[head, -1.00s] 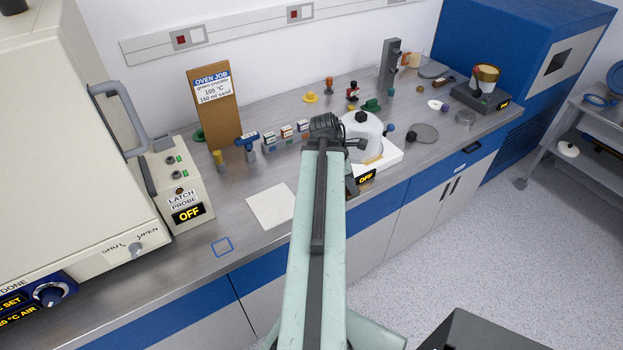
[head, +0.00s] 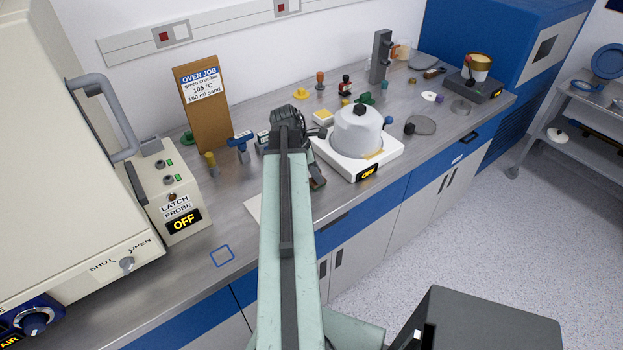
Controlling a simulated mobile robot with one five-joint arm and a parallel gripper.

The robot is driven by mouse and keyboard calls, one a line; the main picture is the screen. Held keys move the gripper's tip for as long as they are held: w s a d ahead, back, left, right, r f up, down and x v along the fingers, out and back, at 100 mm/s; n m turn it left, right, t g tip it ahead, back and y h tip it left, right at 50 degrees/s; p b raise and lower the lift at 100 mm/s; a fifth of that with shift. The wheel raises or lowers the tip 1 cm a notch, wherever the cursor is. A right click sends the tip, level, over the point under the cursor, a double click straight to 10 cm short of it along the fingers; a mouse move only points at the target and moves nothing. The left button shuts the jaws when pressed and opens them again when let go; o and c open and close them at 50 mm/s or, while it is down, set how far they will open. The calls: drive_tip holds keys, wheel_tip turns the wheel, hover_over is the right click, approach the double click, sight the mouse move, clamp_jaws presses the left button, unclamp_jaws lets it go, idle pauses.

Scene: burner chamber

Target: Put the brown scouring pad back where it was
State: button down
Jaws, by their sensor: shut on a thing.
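My gripper (head: 316,176) is over the counter, left of the white bell-jar stand, and mostly hidden behind my own arm. Only a small dark part of it shows to the right of the arm. It is shut, with a small brownish piece at its lower end that fits the brown scouring pad (head: 318,184). The pad's outline and its gap above the counter cannot be made out.
The white stand (head: 385,158) with its domed cover (head: 358,132) is close on the right. A white sheet (head: 255,208) lies partly behind my arm. A blue square outline (head: 222,255) marks bare counter. The latch probe box (head: 172,195) and job board (head: 203,115) stand left.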

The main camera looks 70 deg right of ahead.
drive_tip(key=shift+w, duration=0.5)
drive_tip(key=shift+s+f, duration=0.1)
drive_tip(key=c, duration=1.1)
unclamp_jaws()
drive_tip(key=shift+a, duration=0.1)
drive_tip(key=shift+r+p, duration=0.45)
drive_tip(key=shift+p, duration=0.05)
drive_tip(key=p+v, duration=1)
drive_tip(key=v, duration=0.1)
drive_tip(key=shift+a+r, duration=0.1)
drive_tip(key=shift+r, duration=0.05)
